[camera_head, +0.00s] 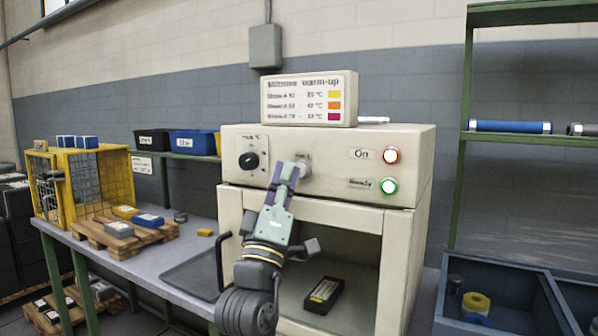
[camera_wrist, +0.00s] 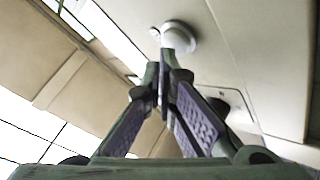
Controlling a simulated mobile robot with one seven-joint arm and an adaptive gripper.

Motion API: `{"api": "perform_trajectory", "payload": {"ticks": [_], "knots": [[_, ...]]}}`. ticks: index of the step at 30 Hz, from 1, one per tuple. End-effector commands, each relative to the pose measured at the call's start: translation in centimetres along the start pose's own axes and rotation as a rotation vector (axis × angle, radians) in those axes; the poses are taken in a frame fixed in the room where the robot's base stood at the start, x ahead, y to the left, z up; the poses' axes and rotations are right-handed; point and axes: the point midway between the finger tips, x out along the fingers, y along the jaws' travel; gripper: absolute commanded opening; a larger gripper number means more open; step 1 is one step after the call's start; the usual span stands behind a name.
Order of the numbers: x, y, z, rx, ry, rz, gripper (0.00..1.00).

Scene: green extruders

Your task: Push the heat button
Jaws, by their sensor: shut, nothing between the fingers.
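The beige oven (camera_head: 407,230) stands on the bench with its control panel along the top. A round pale button (camera_head: 306,168) sits in the middle of the panel, partly hidden behind my gripper (camera_head: 297,166). Its label is mostly covered, so I cannot read it. In the wrist view, the round knob-like button (camera_wrist: 178,38) shows just beyond the tips of my gripper (camera_wrist: 163,68). My gripper is shut and empty, with its tips at or very near the button. I cannot tell whether they touch it.
A black dial (camera_head: 248,160) is left of the button. The oven chamber is open, with a black tray (camera_head: 326,295) inside. A warm-up sign (camera_head: 309,99) stands on top.

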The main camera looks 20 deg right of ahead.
Motion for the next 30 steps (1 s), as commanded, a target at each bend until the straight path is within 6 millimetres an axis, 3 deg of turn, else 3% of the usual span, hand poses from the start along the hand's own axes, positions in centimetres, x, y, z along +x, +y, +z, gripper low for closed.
{"api": "perform_trajectory", "payload": {"ticks": [30], "knots": [[0.65, -0.48, 0.51, -0.001, -0.001, 0.0, 0.0]]}}
